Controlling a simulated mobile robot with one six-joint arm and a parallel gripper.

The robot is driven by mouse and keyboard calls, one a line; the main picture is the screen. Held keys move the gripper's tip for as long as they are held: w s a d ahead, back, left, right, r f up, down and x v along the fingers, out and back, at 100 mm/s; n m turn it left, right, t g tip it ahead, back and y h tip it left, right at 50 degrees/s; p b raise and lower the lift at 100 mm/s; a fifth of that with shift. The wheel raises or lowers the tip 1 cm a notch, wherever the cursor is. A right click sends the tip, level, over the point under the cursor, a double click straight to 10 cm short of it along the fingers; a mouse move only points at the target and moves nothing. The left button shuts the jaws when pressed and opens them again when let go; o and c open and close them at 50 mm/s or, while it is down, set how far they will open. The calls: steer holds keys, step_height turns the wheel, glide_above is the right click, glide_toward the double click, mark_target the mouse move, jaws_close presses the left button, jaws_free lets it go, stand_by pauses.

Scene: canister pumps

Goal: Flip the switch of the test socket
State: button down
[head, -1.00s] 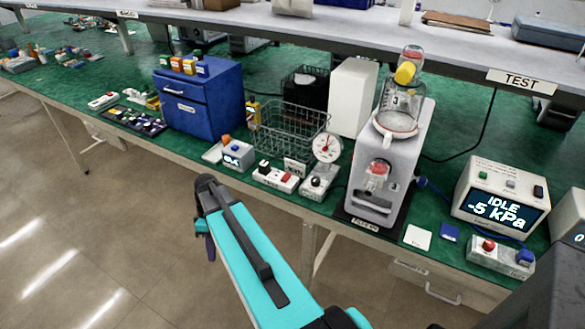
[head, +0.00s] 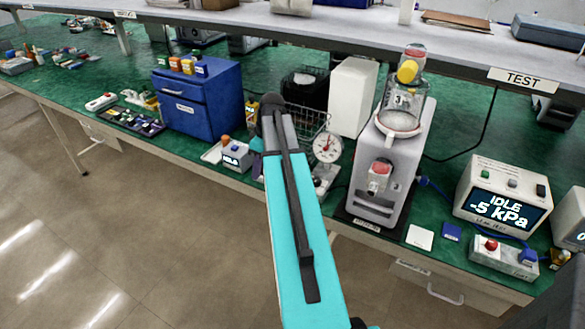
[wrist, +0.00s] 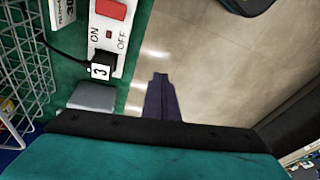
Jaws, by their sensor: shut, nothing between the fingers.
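The test socket (wrist: 125,42) is a white strip at the top of the wrist view. It has a red rocker switch (wrist: 111,8), a small red square, and "ON" and "OFF" printed beside it. A black plug (wrist: 104,62) with a white "3" tag sits in its near end. My gripper (wrist: 160,80) shows as dark purple fingers, closed together and empty. In the wrist view it is right of the socket, apart from it, seen against the floor. In the head view my arm hides the socket, and the gripper (head: 258,165) is partly hidden.
A wire basket (wrist: 22,75) stands left of the socket. A dial gauge (head: 327,147) and a grey pump stand (head: 385,165) are to the right in the head view. A blue drawer cabinet (head: 197,105) is to the left. The floor before the bench is clear.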

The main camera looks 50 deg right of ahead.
steer(key=s+d+r+m+t+h, duration=0.1)
steer(key=s+d+r+m, duration=0.1)
steer(key=s+d+r, duration=0.5)
steer(key=d+r, duration=0.2)
steer(key=d, duration=0.3)
steer(key=shift+s+r+t+h, duration=0.15)
steer(key=shift+r+t+h, duration=0.15)
steer(key=shift+r+t, duration=0.1)
steer(key=shift+f, duration=0.15)
steer(key=shift+p+x, duration=1)
steer(key=shift+x, duration=3.85)
steer(key=shift+d+f+p, duration=0.1)
steer(key=shift+f+p, duration=0.5)
steer(key=shift+f, duration=1.45)
